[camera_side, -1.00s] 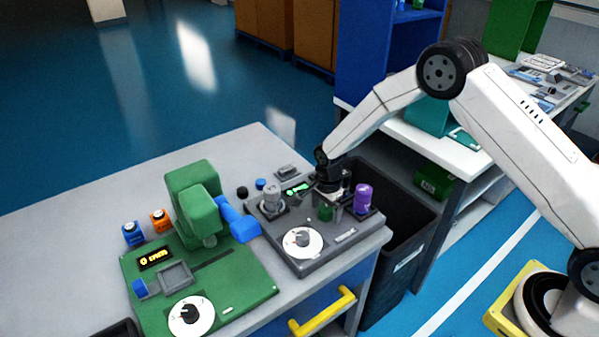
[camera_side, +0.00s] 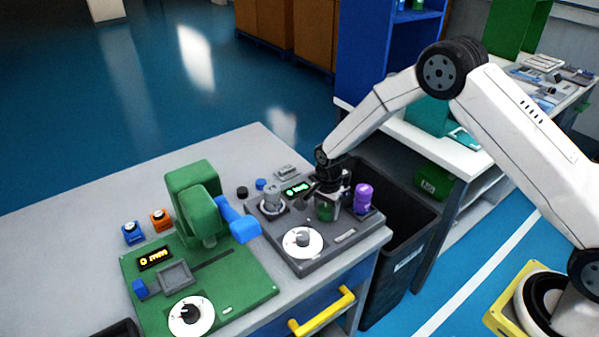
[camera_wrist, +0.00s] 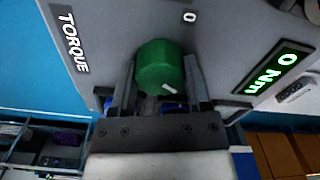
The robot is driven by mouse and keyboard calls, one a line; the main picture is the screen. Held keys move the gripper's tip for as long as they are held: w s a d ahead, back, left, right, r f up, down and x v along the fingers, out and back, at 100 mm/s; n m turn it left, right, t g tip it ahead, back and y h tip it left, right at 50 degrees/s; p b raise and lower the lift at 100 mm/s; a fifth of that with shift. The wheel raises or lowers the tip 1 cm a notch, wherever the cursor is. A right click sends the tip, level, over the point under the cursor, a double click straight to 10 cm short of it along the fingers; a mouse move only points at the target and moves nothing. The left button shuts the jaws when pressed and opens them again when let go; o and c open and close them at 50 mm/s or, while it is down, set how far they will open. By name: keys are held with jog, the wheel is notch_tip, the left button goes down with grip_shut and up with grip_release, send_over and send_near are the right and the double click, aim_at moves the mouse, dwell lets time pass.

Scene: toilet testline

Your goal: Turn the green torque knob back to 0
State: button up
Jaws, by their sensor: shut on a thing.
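The green torque knob (camera_wrist: 158,66) sits between the two fingers of my gripper (camera_wrist: 160,78) in the wrist view, which are shut on its sides. A short white mark on the knob points to the lower right, away from the printed 0 (camera_wrist: 189,17) on the panel. The display (camera_wrist: 281,70) reads "0 Nm" in green. In the side view my gripper (camera_side: 329,206) reaches down over the green knob (camera_side: 325,213) on the grey tester (camera_side: 322,262), and the fingers partly hide it.
A purple cylinder (camera_side: 363,196) stands close to the right of my gripper. A grey cylinder (camera_side: 271,196) and a white dial (camera_side: 302,242) are on the same tester. A green machine (camera_side: 255,287) is to the left, and a dark bin (camera_side: 404,245) to the right.

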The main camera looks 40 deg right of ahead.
jog(key=n, duration=1.1)
jog(key=shift+n, duration=0.3)
jog(key=n, duration=1.1)
jog(key=shift+n, duration=0.4)
jog(key=o, duration=1.3)
jog(key=shift+r, duration=0.15)
